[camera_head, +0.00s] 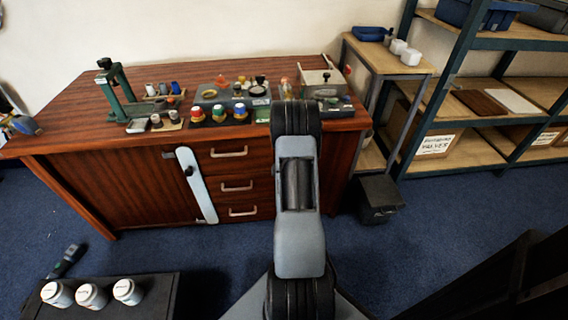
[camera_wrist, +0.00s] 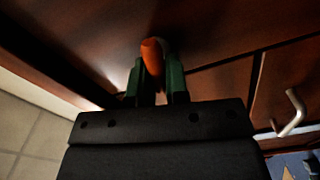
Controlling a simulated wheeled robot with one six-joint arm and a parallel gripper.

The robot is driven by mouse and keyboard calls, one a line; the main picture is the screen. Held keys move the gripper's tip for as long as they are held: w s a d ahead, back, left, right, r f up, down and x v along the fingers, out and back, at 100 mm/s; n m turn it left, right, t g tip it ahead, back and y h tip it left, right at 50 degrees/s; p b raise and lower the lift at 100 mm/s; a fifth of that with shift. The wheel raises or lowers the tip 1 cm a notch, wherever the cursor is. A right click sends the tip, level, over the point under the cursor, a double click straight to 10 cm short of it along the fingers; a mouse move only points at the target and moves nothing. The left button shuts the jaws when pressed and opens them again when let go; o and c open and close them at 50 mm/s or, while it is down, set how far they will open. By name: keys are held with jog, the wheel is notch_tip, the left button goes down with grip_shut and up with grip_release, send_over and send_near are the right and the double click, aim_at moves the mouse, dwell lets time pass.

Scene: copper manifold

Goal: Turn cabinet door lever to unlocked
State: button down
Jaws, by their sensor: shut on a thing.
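In the wrist view my gripper (camera_wrist: 161,93) has its two green fingers closed around an orange, rounded piece (camera_wrist: 152,56), which looks like the lever's grip. The piece stands out close to a dark wood cabinet face (camera_wrist: 215,85). The rest of the lever is hidden or too dark to see, so its angle cannot be told. In the head view the wooden cabinet (camera_head: 118,185) stands ahead. Its left front carries a pale slanted bar (camera_head: 200,190) with a dark knob. My arm covers the cabinet's right front, and my gripper is hidden behind it.
Drawer handles (camera_head: 236,187) stick out from the cabinet; one metal handle (camera_wrist: 291,115) is at the right in the wrist view. The cabinet top holds several small parts and a green press (camera_head: 118,90). A dark bin (camera_head: 379,199) and shelves (camera_head: 455,120) stand right.

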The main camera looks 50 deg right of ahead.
jog(key=shift+f+n+b, duration=0.2)
jog(key=shift+n+b, duration=0.85)
jog(key=shift+n, duration=0.55)
jog(key=c, duration=1.1)
grip_release()
jog(key=shift+s, duration=0.1)
